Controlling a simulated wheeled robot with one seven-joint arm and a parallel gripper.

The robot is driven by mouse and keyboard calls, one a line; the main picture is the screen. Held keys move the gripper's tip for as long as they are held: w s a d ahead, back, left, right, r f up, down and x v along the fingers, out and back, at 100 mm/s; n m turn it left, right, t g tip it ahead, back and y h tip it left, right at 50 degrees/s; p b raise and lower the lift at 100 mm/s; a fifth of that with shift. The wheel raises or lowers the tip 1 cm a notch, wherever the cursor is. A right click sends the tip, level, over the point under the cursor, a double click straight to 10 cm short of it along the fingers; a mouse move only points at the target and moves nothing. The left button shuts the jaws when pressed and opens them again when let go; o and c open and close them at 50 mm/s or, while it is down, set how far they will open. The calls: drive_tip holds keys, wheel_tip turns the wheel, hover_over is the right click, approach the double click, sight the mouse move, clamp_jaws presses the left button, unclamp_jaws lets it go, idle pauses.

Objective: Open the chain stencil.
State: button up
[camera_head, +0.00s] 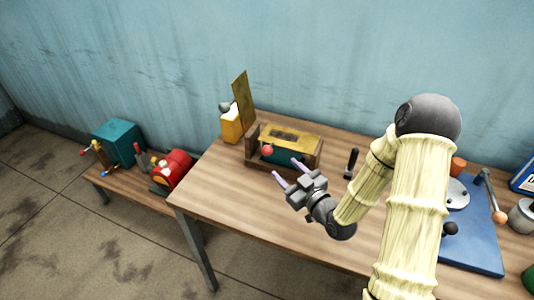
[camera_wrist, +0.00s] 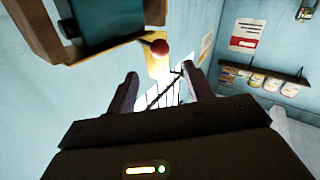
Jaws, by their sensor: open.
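The chain stencil seems to be the yellow, slotted plate (camera_head: 290,136) lying on a brown wooden frame with a teal block inside, on the table. A red ball knob (camera_head: 267,151) is at the plate's front left. In the wrist view the knob (camera_wrist: 160,47) sits on the yellow strip (camera_wrist: 108,47), just beyond and between my fingertips. My gripper (camera_head: 286,169) is open and empty, in front of the frame and a little below and right of the knob in the head view. It appears apart from the knob.
An upright yellow panel (camera_head: 243,98) and a yellow container (camera_head: 231,125) stand behind the frame. A dark upright tool (camera_head: 351,162) is to the right. A blue board (camera_head: 478,244) lies far right. A lower bench at left holds a red machine (camera_head: 172,170) and teal box (camera_head: 119,143). The table's front left is clear.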

sight(270, 154)
drive_tip(key=p+x, duration=0.2)
drive_tip(key=x, duration=0.9)
drive_tip(key=shift+c, duration=0.2)
drive_tip(key=shift+s, duration=0.1)
clamp_jaws()
